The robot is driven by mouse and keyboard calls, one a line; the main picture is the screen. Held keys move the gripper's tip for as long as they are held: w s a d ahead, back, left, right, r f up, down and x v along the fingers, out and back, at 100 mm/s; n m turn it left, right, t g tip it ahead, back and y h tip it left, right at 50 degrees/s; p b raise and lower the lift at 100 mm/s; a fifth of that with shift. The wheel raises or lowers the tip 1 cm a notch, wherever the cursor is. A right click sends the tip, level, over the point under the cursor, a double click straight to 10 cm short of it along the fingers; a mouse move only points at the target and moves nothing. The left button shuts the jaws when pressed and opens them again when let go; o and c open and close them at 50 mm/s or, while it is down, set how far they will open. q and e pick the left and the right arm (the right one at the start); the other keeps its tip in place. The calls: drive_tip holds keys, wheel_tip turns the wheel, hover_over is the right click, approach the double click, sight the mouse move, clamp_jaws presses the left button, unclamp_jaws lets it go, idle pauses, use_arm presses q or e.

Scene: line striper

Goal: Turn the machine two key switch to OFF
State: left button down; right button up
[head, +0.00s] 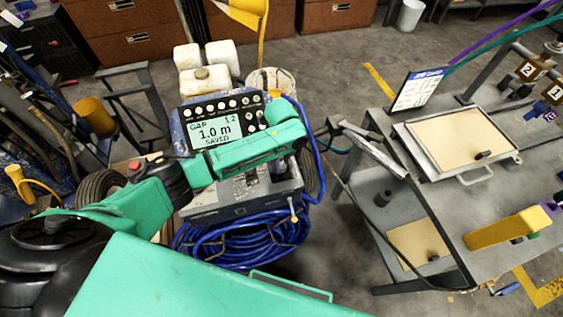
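I cannot pick out a key switch for certain; my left arm covers part of the console. My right gripper is out of view.
A grey metal bench (440,205) fills the right, holding a framed tan board (458,140), a sign (418,91) and a yellow block (508,228). A coiled blue hose (245,242) lies below the striper's console.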

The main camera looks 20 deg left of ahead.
use_arm(q)
drive_tip(key=shift+d+r+n+p, duration=0.1)
drive_tip(key=shift+r+n+p, duration=0.05)
drive_tip(key=shift+n+p, duration=0.6)
drive_tip(key=n+p, duration=0.2)
drive_tip(key=n, duration=0.1)
drive_tip(key=shift+r, duration=0.1)
drive_tip(key=n+p, duration=0.3)
drive_tip(key=n, duration=0.1)
drive_tip(key=shift+n, duration=0.25)
drive_tip(key=shift+n+p, duration=0.5)
drive_tip(key=shift+n, duration=1)
drive_tip(key=shift+f, duration=0.2)
drive_tip(key=shift+c, duration=2.2)
unclamp_jaws()
